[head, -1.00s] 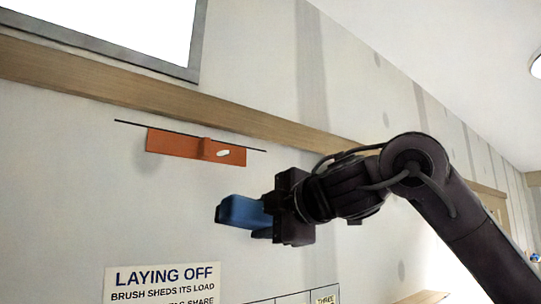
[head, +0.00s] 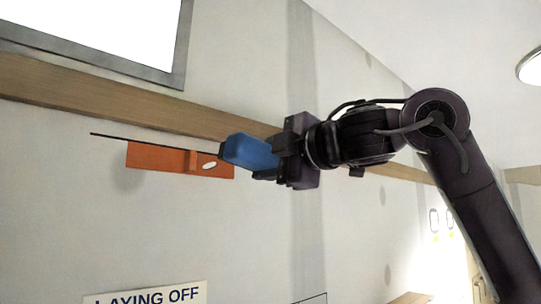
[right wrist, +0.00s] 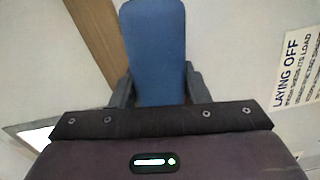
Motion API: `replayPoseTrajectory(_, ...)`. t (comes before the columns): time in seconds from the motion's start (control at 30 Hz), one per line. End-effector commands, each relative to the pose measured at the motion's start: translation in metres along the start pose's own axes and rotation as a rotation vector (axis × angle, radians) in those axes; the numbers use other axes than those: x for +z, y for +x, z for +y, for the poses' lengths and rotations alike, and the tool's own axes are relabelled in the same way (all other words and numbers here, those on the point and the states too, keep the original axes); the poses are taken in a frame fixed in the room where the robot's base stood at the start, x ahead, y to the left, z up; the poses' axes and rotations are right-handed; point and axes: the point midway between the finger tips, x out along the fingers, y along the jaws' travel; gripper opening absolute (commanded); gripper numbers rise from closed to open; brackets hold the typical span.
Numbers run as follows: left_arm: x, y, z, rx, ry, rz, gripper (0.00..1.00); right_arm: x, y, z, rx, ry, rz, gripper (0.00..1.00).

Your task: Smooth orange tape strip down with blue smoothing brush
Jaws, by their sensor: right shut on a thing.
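The orange tape strip (head: 160,157) is on the wall below the wooden rail, under a thin dark line. It has a raised ridge right of its middle and a small white oval mark near its right end. My right gripper (head: 280,155) is shut on the blue smoothing brush (head: 250,151). In the head view the brush's tip overlaps the right end of the dark line, just above and beside the strip's right end; I cannot tell whether it touches. In the right wrist view the brush (right wrist: 155,55) stands between the fingers and the strip is not seen. My left gripper is not in view.
The wooden rail (head: 130,100) runs along the wall above the strip. A grey-framed bright panel (head: 100,30) is at upper left. A "LAYING OFF" sign (head: 150,297) is at the bottom.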

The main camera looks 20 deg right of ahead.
Motion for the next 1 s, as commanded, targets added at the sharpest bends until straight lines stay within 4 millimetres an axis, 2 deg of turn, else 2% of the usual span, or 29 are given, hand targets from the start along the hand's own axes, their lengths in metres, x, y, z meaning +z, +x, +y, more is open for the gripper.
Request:
replayPoseTrajectory(0.27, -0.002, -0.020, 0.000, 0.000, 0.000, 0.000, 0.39, -0.001, 0.033, 0.003, 0.000, 0.002, 0.000, 0.14)
replayPoseTrajectory(0.43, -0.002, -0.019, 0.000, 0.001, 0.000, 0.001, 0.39, -0.001, 0.048, 0.001, 0.002, 0.002, 0.001, 0.14)
replayPoseTrajectory(0.63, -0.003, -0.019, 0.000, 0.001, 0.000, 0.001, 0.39, -0.001, 0.055, 0.001, 0.002, 0.001, 0.000, 0.14)
replayPoseTrajectory(1.0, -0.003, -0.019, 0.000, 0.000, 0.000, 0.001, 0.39, -0.001, 0.055, 0.001, 0.003, 0.001, 0.000, 0.14)
